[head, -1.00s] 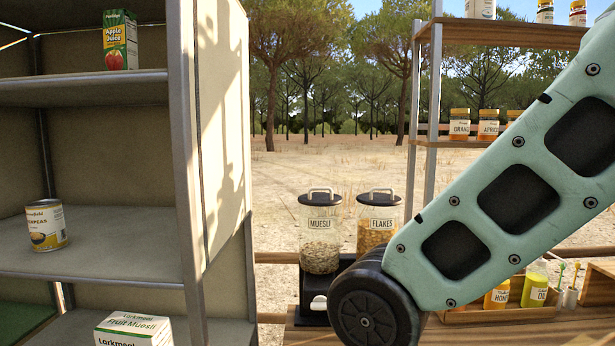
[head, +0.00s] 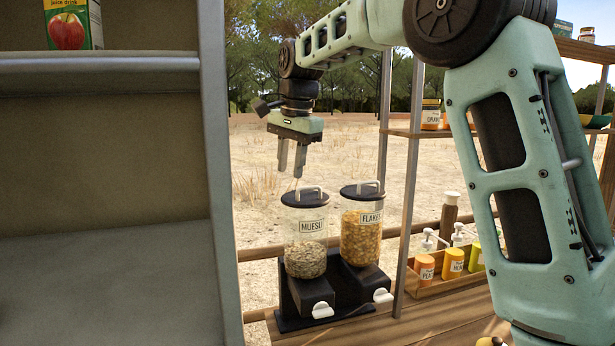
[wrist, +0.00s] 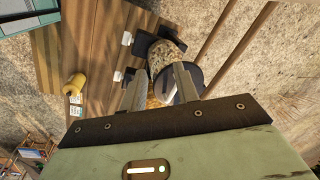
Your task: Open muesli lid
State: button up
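The muesli jar (head: 305,246) is clear, labelled MUESLI and part filled with pale grains. Its dark round lid (head: 296,200) sits on top, with a light arched handle (head: 309,189) standing up from it. My gripper (head: 291,172) points down just above this lid, apart from the handle. Its two fingers are spread with nothing between them. In the wrist view, my gripper (wrist: 160,70) also shows open, its fingers covering parts of the jars and a dark lid below.
The flakes jar (head: 361,238) stands close on the right with its own handled lid. Both jars sit on a black stand (head: 296,318) with white levers. A metal shelf post (head: 410,190) and a bottle tray (head: 440,282) are further right. A grey cabinet (head: 208,170) is left.

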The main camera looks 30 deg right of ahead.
jog(key=w+d+r+m, duration=0.2)
jog(key=d+r+m, duration=0.45)
jog(key=r, duration=0.35)
jog(key=p, duration=0.1)
send_over(308, 200)
jog(key=shift+m+h, duration=0.35)
jog(key=shift+h, duration=0.05)
notch_tip(308, 200, down, 16)
jog(key=shift+s+a+r, duration=0.1)
grip_shut()
